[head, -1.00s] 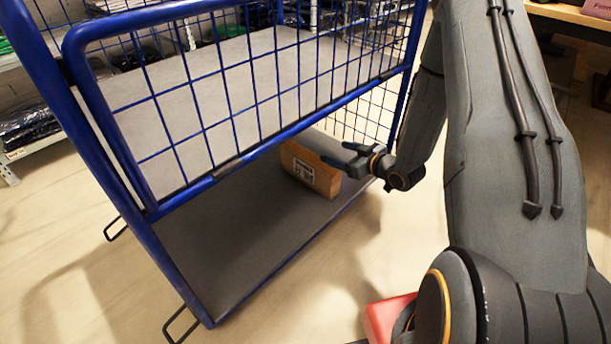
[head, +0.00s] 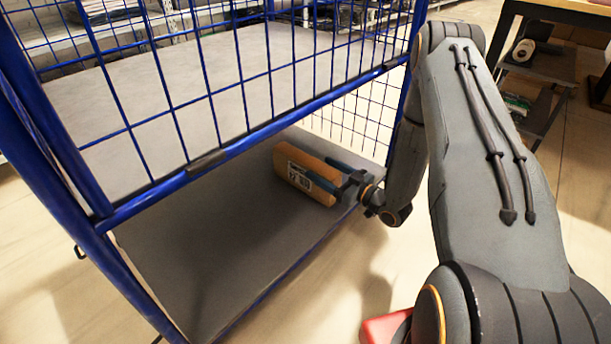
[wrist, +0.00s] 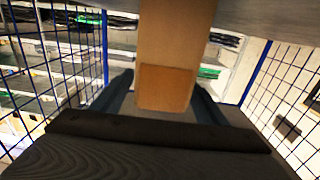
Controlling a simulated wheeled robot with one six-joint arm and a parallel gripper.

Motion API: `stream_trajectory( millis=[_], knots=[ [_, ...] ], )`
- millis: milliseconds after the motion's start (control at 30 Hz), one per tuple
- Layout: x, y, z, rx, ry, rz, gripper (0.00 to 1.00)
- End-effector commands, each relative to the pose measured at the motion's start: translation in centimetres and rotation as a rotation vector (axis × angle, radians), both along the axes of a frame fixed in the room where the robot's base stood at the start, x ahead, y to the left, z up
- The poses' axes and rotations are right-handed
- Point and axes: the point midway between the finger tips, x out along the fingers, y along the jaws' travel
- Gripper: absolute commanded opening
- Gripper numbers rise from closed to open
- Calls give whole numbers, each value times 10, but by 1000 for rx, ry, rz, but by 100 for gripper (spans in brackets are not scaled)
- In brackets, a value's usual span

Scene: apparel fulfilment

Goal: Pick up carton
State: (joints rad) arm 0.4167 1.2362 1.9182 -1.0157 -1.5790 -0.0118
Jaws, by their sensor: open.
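The brown carton (head: 290,163) with a white printed label lies on the lower grey deck of the blue wire cage cart, near its right side. My gripper (head: 332,174) is open at the carton's right end, with its dark fingers on either side of it. In the wrist view the carton's near end (wrist: 167,88) shows between the two spread fingers (wrist: 163,98). I cannot tell whether either finger touches it. The carton's upper part runs up out of that picture.
The cart's lower deck (head: 200,255) is bare to the left of the carton. The upper deck (head: 130,110) and blue mesh front hang above it. Mesh sides flank the wrist view. A dark shelf rack (head: 540,65) stands at the right.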

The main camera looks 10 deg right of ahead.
Motion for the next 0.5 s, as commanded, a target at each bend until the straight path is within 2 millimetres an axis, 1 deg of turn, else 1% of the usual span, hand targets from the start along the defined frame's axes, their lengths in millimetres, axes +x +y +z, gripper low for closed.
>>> stream_trajectory(
  millis=[100,300,500],
  knots=[
    [12,9,-4,-1,-1,3,67],
    [31,21,-4,-1,0,-1,67],
    [33,21,-2,0,1,-2,67]
  ],
)
